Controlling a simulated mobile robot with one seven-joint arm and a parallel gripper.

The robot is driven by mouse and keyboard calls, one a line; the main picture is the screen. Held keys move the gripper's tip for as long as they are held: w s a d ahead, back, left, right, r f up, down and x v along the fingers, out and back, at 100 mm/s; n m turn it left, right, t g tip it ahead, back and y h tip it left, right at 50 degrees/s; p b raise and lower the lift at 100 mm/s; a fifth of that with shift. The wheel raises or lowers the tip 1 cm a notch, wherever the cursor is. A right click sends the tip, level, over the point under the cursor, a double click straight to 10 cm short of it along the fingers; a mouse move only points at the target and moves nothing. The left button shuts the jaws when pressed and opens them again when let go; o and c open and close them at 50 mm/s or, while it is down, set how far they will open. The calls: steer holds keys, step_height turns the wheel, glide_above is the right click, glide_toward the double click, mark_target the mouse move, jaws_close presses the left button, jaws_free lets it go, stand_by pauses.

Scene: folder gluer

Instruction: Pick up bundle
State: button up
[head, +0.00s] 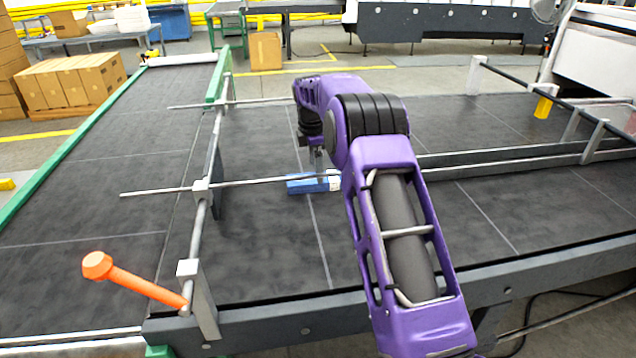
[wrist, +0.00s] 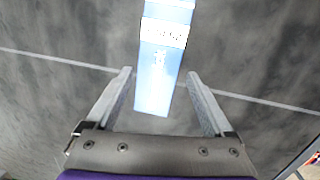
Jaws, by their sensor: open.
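The bundle (head: 308,185) is a blue block with a white band, lying on the dark belt in the head view, partly hidden behind a thin metal rod and my purple arm. In the wrist view the bundle (wrist: 158,75) is pale blue with a white printed band, and its near end lies between my fingers. My gripper (wrist: 162,72) is open, with one grey finger on each side of the bundle and a gap on both sides. In the head view my gripper (head: 317,165) is small and mostly hidden by my arm above the bundle.
Thin metal rods (head: 160,191) cross above the belt (head: 270,250) near the bundle. An orange lever (head: 130,280) sticks out at the front left. Long rails (head: 520,155) run along the right. The belt around the bundle is otherwise clear.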

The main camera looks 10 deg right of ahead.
steer(key=f, duration=0.4)
steer(key=shift+w+d+f, duration=0.15)
steer(key=shift+w+d, duration=0.15)
steer(key=shift+w, duration=0.05)
steer(key=c, duration=1.2)
